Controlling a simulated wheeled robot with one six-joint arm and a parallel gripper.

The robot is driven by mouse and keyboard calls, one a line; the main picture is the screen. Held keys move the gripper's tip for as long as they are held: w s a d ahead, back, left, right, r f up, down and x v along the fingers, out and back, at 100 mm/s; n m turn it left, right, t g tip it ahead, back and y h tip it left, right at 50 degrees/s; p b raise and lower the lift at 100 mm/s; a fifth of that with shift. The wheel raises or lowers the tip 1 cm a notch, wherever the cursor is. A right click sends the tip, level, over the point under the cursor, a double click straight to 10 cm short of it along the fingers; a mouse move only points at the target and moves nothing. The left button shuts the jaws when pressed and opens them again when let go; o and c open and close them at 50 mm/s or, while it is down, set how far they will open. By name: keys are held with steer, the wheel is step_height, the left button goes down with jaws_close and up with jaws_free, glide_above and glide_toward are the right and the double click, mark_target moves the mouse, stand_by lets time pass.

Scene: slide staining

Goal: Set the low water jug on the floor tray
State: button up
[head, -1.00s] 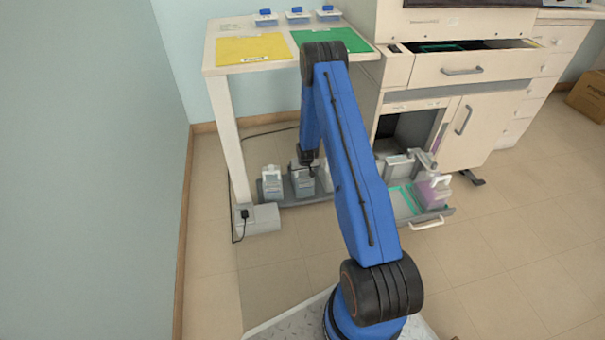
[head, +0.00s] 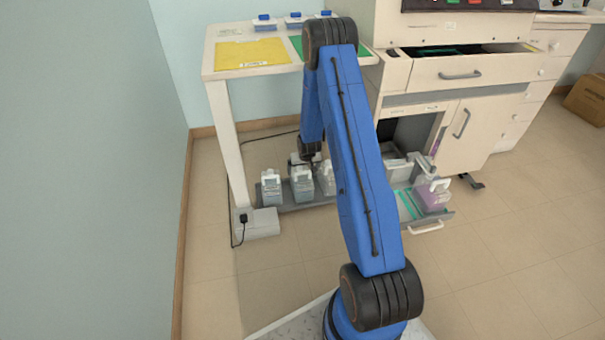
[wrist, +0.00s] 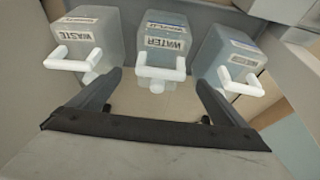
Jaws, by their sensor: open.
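The water jug (wrist: 163,50), translucent grey with a white handle and a WATER label, stands in the middle of three jugs in the wrist view. My gripper (wrist: 160,82) is open, its dark fingers spread either side of the handle and holding nothing. In the head view the jugs stand in a row on the grey floor tray (head: 288,207); the middle jug (head: 302,185) looks like the water jug, but its label is too small to read there. My gripper (head: 312,160) is just above and behind that jug, partly hidden by my arm.
A WASTE jug (wrist: 86,38) stands to the left and another jug (wrist: 226,56) to the right, both close. A table leg (head: 229,145) is near the tray's left end. A pulled-out drawer with a pink jug (head: 432,196) is at right. Open floor lies in front.

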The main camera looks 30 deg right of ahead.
steer(key=w+a+v, duration=0.2)
steer(key=v, duration=0.9)
steer(key=w+a+r+v, duration=0.1)
steer(key=w+a+v, duration=0.1)
steer(key=v, duration=1)
steer(key=s+a+r+n, duration=0.1)
steer(key=s+a+r, duration=0.2)
steer(key=s+r, duration=0.4)
steer(key=s+a+r+n, duration=0.1)
steer(key=s+a+r, duration=0.3)
steer(key=r, duration=0.6)
steer(key=s+a+r, duration=0.2)
steer(key=s+r, duration=0.3)
steer(key=s, duration=0.3)
steer(key=s+a+r, duration=0.3)
steer(key=s+r, duration=0.1)
steer(key=s, duration=0.4)
steer(key=s+a+r, duration=0.1)
steer(key=s, duration=0.8)
steer(key=s+a+r+n+y, duration=0.1)
steer(key=s, duration=0.8)
steer(key=shift+a+r+t, duration=0.3)
steer(key=shift+a, duration=0.1)
